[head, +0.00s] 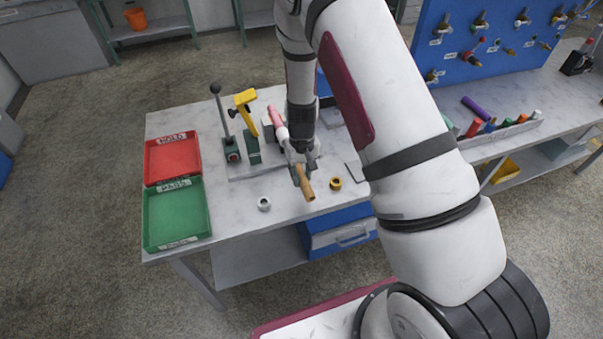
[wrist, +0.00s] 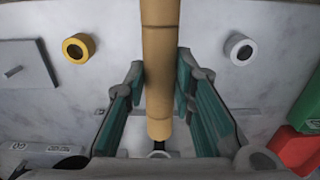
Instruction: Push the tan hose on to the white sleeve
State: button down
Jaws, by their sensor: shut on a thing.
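The tan hose (head: 305,187) is a short, straight tube held in my gripper (head: 303,170), over the front part of the table. In the wrist view the tan hose (wrist: 160,50) runs up the middle between the two green-padded fingers, which are shut on it. The white sleeve (head: 264,204) is a small ring on the tabletop, left of the hose in the head view and apart from it. It shows in the wrist view (wrist: 240,49) at the upper right. Part of the hose is hidden by the fingers in the head view.
A yellow sleeve (head: 335,184) lies right of the hose. Behind stand a fixture with a black-knobbed lever (head: 217,100) and a yellow-handled clamp (head: 245,103). A red tray (head: 172,158) and green tray (head: 176,215) are at the left. Bare tabletop surrounds the white sleeve.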

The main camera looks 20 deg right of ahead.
jog(key=shift+w+b, duration=1.35)
jog(key=shift+w, duration=0.95)
jog(key=shift+w+r+b, duration=0.1)
jog(key=shift+w+b, duration=0.3)
jog(key=shift+w, duration=0.35)
jog(key=shift+w+b, duration=1.2)
jog(key=shift+w, duration=0.65)
dwell(1.4)
jog(key=c, duration=1.3)
grip_release()
jog(key=shift+r, duration=0.1)
notch_tip(320, 180, up, 12)
jog(key=shift+s+f, duration=0.1)
